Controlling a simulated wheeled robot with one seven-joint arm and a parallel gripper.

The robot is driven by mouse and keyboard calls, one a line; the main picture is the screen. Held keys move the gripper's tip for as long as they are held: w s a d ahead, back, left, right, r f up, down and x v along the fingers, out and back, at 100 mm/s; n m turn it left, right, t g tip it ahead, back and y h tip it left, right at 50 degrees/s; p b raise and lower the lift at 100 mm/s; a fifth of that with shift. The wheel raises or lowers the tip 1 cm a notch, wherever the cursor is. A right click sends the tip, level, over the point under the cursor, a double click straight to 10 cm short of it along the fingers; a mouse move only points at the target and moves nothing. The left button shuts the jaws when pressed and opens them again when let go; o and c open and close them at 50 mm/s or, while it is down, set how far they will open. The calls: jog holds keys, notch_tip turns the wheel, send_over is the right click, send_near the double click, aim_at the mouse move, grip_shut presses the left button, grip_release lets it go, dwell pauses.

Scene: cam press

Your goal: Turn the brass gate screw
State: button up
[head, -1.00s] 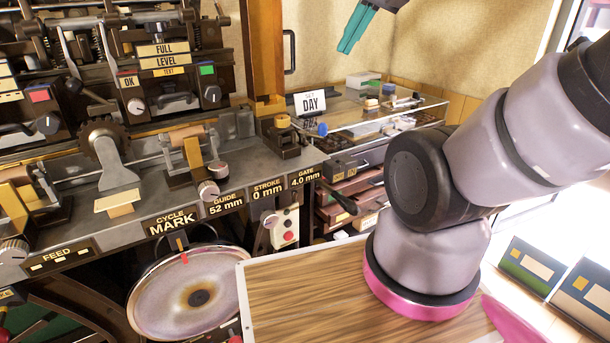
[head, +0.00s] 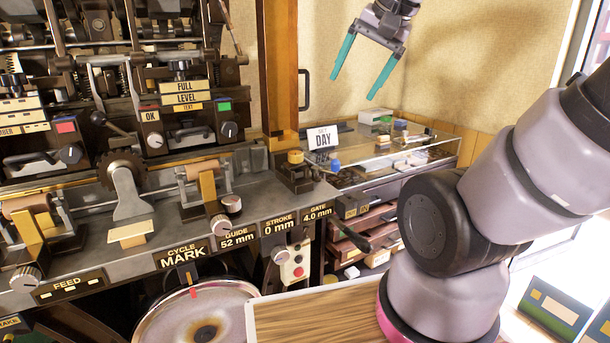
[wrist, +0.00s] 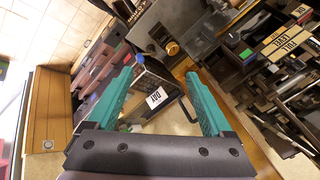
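A brass knob, which looks like the gate screw (head: 295,157), stands on a dark block at the right end of the press bed, above the GATE plate (head: 317,213) reading 4.0 mm. The brass knob also shows in the wrist view (wrist: 172,48), beyond and between the fingers. My gripper (head: 353,88) is high in front of the beige wall, up and to the right of the knob and well apart from it. Its two teal fingers are spread with nothing between them; the wrist view (wrist: 158,73) shows them open and empty too.
A wooden post (head: 279,75) with a black handle rises behind the knob. A DAY sign (head: 323,138) and a glass-topped case (head: 400,160) with small items stand to its right. A wooden board (head: 350,312) lies in front. Air around my gripper is clear.

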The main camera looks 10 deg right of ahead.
jog(key=w+a+f+m+g, duration=0.2)
jog(key=w+m+g, duration=0.1)
jog(key=w+m, duration=0.8)
jog(key=m+g+h, duration=0.2)
jog(key=m+g, duration=0.1)
jog(key=m, duration=0.9)
send_over(295, 153)
notch_tip(295, 153, down, 10)
notch_tip(295, 153, down, 10)
jog(key=shift+w+d+r, duration=0.1)
jog(key=shift+r, duration=0.15)
grip_shut()
